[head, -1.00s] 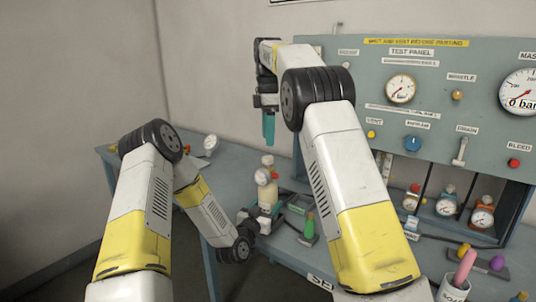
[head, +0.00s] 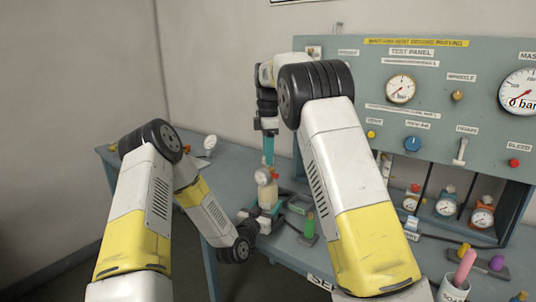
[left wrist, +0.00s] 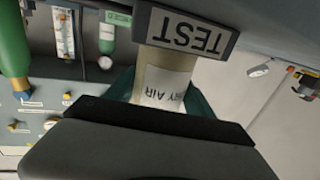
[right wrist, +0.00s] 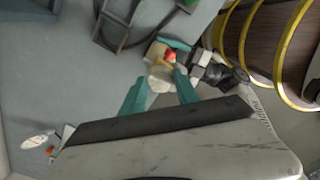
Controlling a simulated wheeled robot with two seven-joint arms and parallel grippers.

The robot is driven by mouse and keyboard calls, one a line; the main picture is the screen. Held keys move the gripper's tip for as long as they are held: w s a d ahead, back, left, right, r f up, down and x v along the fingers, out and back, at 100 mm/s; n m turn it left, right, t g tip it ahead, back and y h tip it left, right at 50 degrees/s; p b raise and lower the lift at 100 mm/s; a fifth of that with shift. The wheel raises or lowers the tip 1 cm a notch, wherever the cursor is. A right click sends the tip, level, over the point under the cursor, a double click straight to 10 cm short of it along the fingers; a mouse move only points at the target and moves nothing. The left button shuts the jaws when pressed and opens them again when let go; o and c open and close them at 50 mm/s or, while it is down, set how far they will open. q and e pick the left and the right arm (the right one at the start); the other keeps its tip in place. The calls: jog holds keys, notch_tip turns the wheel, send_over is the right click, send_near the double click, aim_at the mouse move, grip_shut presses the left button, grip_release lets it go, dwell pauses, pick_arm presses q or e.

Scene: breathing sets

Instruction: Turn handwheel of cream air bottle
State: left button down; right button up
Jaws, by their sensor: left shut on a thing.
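The cream air bottle (head: 266,194) stands upright at the bench's left part, a small white gauge on its side; it also shows in the left wrist view (left wrist: 165,78), its label partly readable. My left gripper (head: 254,218) is shut around the bottle's body, teal fingers on both sides. The red handwheel (right wrist: 171,56) on the bottle's top shows in the right wrist view. My right gripper (head: 268,150) points down just above the bottle top.
A cup (head: 453,290) with a pink item is at the front right. A white round item (head: 210,142) is at the back left.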

grip_shut()
